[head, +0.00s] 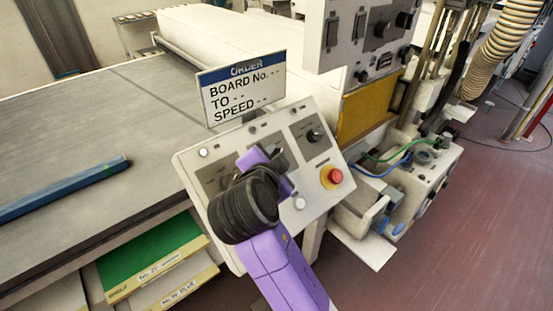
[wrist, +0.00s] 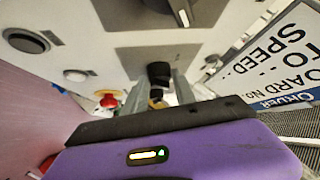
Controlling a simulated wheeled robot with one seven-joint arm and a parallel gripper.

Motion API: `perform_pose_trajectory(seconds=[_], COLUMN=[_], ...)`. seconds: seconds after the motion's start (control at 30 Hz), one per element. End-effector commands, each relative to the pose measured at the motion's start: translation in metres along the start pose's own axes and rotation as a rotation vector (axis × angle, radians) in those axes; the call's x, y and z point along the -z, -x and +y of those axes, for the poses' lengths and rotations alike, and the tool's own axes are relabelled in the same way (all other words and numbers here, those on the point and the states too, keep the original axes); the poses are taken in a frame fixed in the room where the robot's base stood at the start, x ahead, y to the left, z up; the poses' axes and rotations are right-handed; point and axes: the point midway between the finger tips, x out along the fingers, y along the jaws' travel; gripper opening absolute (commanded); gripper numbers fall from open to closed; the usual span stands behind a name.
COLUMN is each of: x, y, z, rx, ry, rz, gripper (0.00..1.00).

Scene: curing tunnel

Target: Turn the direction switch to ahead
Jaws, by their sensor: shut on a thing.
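The tilted control panel (head: 183,165) carries several dark switch plates and buttons. My gripper (head: 272,158) is over the middle of the panel, its fingers partly hidden by my purple wrist. In the wrist view, my gripper (wrist: 158,90) has its two grey fingers closed around a black switch knob (wrist: 158,70). I cannot read its label or tell which position it points to. Another black knob (head: 314,136) sits on the right-hand plate and is free of the gripper. My arm hides the lower left of the panel.
A red stop button (head: 333,176) on a yellow base is right of my gripper. An order sign (head: 240,90) stands behind the panel, its board, destination and speed fields showing only dashes.

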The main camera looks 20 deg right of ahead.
Motion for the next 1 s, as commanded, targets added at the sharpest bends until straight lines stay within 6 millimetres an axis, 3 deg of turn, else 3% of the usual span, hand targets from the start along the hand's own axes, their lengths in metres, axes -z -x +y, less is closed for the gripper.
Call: perform_pose_trajectory(seconds=[0.6, 0.63, 0.7, 1.0], x=[-0.0023, -0.0023, -0.0021, -0.0009], y=[-0.0009, -0.0009, -0.0008, -0.0003], z=[0.001, 0.001, 0.0008, 0.0], rx=[-0.031, -0.031, -0.031, -0.029], ry=[-0.024, -0.024, -0.024, -0.026], rz=[-0.007, -0.007, -0.007, -0.004], gripper=[0.0, 0.39, 0.52, 0.54])
